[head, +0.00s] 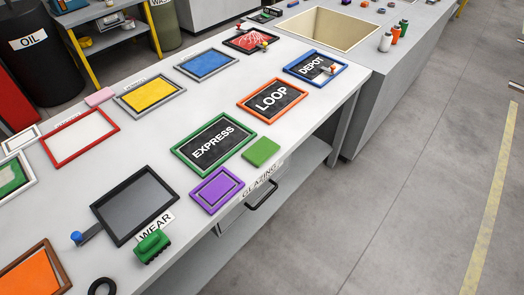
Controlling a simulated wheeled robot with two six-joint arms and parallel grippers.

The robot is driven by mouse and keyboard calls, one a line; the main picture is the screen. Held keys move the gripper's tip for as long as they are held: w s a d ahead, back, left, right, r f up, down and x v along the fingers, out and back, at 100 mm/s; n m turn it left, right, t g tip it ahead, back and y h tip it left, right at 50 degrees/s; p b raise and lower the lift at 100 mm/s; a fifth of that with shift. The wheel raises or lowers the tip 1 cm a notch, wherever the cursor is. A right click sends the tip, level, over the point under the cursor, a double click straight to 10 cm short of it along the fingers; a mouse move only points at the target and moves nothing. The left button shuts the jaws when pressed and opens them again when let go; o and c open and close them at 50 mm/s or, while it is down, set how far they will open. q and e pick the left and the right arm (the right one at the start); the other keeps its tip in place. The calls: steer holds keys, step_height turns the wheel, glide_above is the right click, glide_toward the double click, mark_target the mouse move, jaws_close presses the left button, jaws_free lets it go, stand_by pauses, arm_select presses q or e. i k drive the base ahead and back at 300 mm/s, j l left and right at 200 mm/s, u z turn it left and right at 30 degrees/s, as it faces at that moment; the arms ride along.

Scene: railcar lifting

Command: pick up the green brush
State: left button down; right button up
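The green brush (151,246) lies on the light grey workbench (265,197) near its front edge, at the lower left of the head view. It looks like a dark green block with a ridged near side. It sits just below the white label reading WEAR (156,228) and a black-framed grey panel (135,205). Neither of my grippers shows in the head view.
A purple frame (217,191) and a flat green pad (261,152) lie right of the brush. A blue-knobbed tool (77,238) and a black ring (102,286) lie to its left. Framed signs cover much of the bench. A drawer handle (262,194) juts from the front.

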mark_target(157, 241)
steer(key=k+j+u, duration=0.15)
steer(key=u, duration=0.95)
